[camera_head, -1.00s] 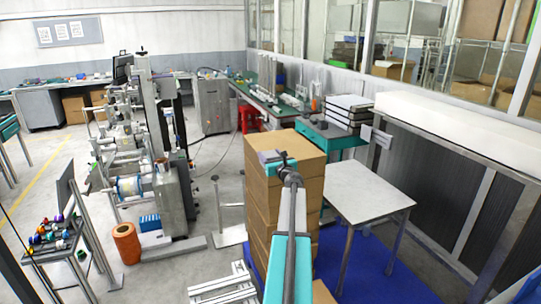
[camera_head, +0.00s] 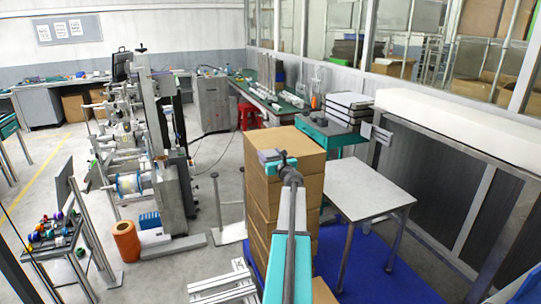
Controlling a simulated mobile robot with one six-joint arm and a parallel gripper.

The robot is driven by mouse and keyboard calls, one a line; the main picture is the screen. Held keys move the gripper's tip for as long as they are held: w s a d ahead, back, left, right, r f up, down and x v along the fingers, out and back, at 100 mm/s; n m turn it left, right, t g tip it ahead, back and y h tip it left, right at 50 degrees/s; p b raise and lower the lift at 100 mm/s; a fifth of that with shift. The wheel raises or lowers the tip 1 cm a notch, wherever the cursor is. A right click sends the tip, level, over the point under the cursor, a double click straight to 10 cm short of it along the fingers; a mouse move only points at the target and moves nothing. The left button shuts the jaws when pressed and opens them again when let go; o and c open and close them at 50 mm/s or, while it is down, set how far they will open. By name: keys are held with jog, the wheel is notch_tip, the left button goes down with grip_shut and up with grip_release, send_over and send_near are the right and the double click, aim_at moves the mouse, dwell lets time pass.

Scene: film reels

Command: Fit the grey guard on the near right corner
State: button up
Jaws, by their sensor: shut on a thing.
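A tall stack of cardboard boxes (camera_head: 309,190) stands in the middle of the view. My arm reaches over it from the bottom and covers part of its near side. My gripper (camera_head: 268,156) is at the arm's far end, above the top box toward its left side. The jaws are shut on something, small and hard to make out. A small grey piece shows there, but I cannot tell the grey guard from the gripper's own parts. The stack's near right edge shows to the right of my arm, with no guard visible on it.
A blue mat (camera_head: 385,278) lies under the stack. A white-topped table (camera_head: 365,188) stands close on the right. A pale metal frame (camera_head: 224,287) lies at the lower left. A machine with rollers (camera_head: 165,170) and an orange roll (camera_head: 126,241) stand further left.

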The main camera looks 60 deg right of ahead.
jog(key=o, duration=1.2)
jog(key=shift+c, duration=0.2)
jog(key=shift+r, duration=0.1)
jog(key=shift+r+p, duration=0.6)
jog(key=shift+p, duration=0.2)
jog(key=shift+s+a+f, duration=0.2)
jog(key=shift+s+a, duration=0.05)
jog(key=shift+s, duration=0.05)
jog(key=b+v, duration=0.3)
jog(key=v, duration=0.8)
jog(key=shift+b, duration=0.35)
jog(key=shift+s, duration=0.1)
jog(key=shift+a, duration=0.1)
